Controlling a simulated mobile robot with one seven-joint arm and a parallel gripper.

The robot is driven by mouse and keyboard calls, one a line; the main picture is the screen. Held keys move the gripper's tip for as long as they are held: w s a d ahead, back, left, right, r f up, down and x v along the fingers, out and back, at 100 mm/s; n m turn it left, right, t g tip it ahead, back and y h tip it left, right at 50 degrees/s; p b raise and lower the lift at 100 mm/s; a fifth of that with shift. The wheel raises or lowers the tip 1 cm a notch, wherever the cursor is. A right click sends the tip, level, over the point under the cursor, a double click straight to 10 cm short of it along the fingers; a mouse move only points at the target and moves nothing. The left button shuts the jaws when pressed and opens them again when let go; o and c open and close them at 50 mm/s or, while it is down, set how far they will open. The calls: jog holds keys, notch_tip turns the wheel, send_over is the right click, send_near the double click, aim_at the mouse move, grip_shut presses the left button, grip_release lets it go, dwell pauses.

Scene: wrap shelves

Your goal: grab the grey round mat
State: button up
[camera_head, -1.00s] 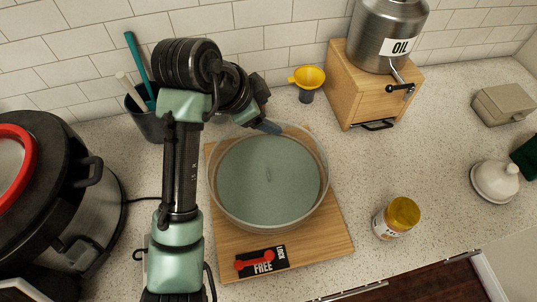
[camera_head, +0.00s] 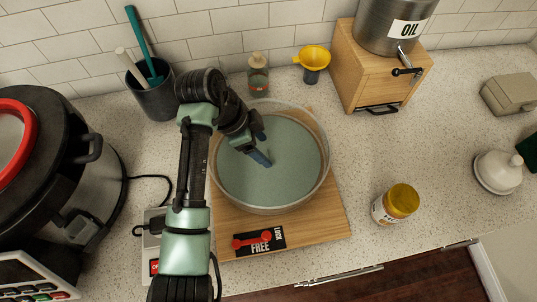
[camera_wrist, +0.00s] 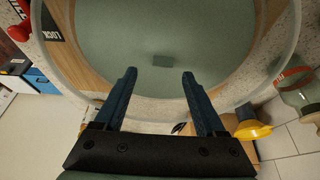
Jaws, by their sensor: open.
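The round grey-green mat (camera_head: 285,180) lies flat inside a wide clear round bowl (camera_head: 325,178), which stands on a wooden board. In the wrist view the mat (camera_wrist: 200,35) fills the top, with a small darker grey block or tab (camera_wrist: 163,61) near its middle. My gripper (camera_head: 262,147) is open and empty, over the back part of the mat inside the bowl's outline. In the wrist view my gripper (camera_wrist: 159,73) has its two blue fingers apart, with the tab just beyond and between the tips. I cannot tell how high the fingers are above the mat.
A black sign (camera_head: 270,240) lies on the board's front. A glass bottle (camera_head: 259,82) and a yellow funnel (camera_head: 312,57) stand behind the bowl. A cooker (camera_head: 60,165) is at left, a yellow-lidded jar (camera_head: 398,204) at right.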

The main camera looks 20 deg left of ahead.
aim_at(269, 154)
jog(key=shift+a+x, duration=0.2)
jog(key=shift+x, duration=1.55)
grip_shut()
